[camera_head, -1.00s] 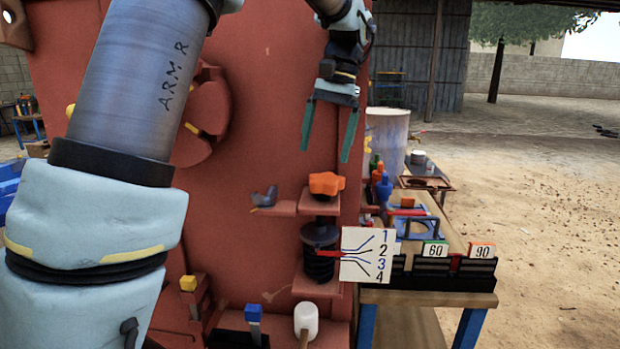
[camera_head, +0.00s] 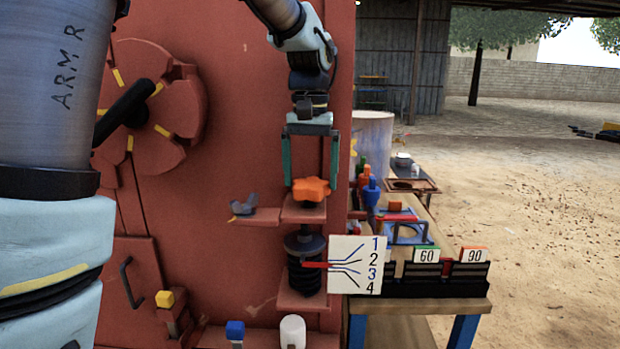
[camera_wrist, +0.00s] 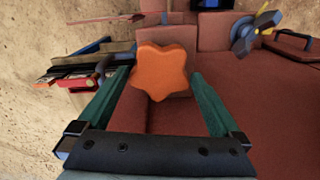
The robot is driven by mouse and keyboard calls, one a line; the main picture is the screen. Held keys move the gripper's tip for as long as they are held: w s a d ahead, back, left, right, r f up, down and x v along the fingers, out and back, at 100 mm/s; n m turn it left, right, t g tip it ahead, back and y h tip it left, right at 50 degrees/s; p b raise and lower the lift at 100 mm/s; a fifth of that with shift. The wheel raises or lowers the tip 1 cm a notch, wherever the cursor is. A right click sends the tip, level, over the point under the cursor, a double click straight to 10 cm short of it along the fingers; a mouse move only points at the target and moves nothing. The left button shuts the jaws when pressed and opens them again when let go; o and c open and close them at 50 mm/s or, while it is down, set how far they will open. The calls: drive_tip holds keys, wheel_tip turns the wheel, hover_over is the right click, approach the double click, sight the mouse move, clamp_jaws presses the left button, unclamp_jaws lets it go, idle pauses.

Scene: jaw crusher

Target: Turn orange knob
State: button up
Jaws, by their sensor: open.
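The orange knob (camera_head: 311,188) is star-shaped and sits on a small red shelf on the red machine, above a dark spring. My gripper (camera_head: 310,180) points down over it with green fingers apart, one on each side of the knob in the head view. In the wrist view the orange knob (camera_wrist: 162,69) lies between and just beyond the fingertips of my gripper (camera_wrist: 163,76). I see no contact. A red pointer (camera_head: 314,264) by the spring points at a white card (camera_head: 356,265) numbered 1 to 4, near the 2 line.
A grey wing-shaped knob (camera_head: 243,207) is on a ledge left of the orange knob. A wooden table (camera_head: 415,303) with bottles and 60 and 90 cards stands at right. A white knob (camera_head: 293,332) and a blue-topped lever (camera_head: 235,330) are below.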

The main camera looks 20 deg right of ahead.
sight(311, 182)
drive_tip(key=shift+f, duration=0.6)
drive_tip(key=c, duration=1.1)
drive_tip(key=shift+n+p, duration=0.55)
drive_tip(key=shift+n, duration=0.95)
drive_tip(key=o, duration=1.1)
drive_tip(key=shift+r, duration=0.1)
wheel_tip(311, 182, up, 11)
drive_tip(key=shift+b, duration=0.4)
drive_tip(key=shift+f, duration=0.2)
